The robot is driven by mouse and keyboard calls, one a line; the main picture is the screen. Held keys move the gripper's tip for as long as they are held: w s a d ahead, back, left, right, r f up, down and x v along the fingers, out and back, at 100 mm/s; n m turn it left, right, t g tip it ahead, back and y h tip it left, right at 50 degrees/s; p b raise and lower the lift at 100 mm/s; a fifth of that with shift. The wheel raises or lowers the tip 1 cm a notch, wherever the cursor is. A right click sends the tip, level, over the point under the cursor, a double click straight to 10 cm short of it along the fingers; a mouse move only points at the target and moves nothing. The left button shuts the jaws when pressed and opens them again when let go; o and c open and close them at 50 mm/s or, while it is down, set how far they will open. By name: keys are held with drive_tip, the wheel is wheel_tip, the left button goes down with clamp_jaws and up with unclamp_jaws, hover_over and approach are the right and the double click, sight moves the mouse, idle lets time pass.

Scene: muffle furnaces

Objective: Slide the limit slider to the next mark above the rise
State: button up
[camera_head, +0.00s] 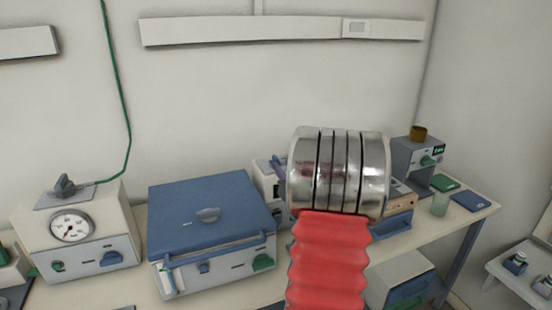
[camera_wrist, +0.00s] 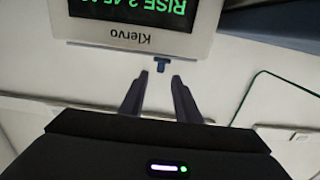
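In the wrist view a pale grey instrument panel marked "Klervo" (camera_wrist: 145,41) appears upside down. Its dark display (camera_wrist: 130,12) shows green text, "RISE 2.4" and more digits cut off by the frame's top edge. A small blue piece (camera_wrist: 163,66), perhaps the limit slider, sits at the panel's edge below the name. My gripper (camera_wrist: 160,76) is open, its two dark fingers apart, with the blue piece in line with the gap between the tips. Whether a finger touches it I cannot tell. No scale marks show. In the head view my arm hides the gripper.
In the head view a blue-lidded box (camera_head: 205,215) and a gauge unit (camera_head: 85,240) stand left on the bench. A grey device (camera_head: 415,165) with a brown cup on top (camera_head: 418,133), a glass (camera_head: 440,204) and a blue pad (camera_head: 470,201) are at the right.

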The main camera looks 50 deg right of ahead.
sight(278, 160)
drive_tip(key=x, duration=0.8)
clamp_jaws()
idle(0.6)
